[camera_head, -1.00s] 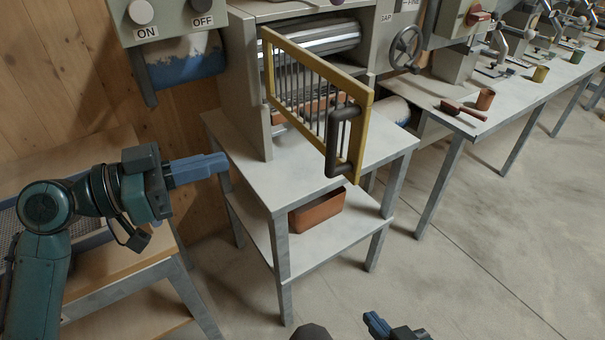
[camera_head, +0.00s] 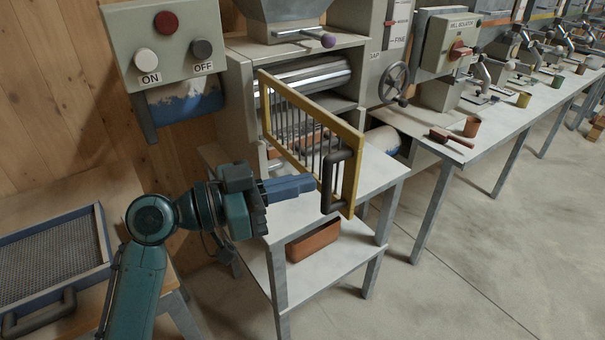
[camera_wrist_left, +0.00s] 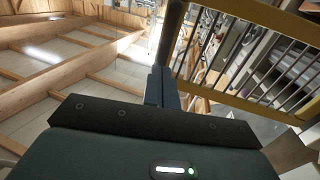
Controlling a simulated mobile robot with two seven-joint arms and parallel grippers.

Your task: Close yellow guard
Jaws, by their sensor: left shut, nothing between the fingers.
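The yellow guard (camera_head: 350,135) is a yellow frame with dark bars, swung open outward from the front of the grey roller machine. Its dark handle (camera_head: 330,182) is on the free right end. My left gripper (camera_head: 312,182) is shut and empty, its blue fingertips just left of the handle; I cannot tell whether they touch it. In the left wrist view the shut fingers (camera_wrist_left: 163,88) point up beside a dark bar, with the yellow frame (camera_wrist_left: 235,108) to the right. My right gripper is not in view.
The machine stands on a metal table (camera_head: 375,172) with a brown bin (camera_head: 313,240) on its lower shelf. A control box (camera_head: 165,45) with ON and OFF buttons is at upper left. A mesh tray (camera_head: 55,262) lies at lower left. Open floor is at right.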

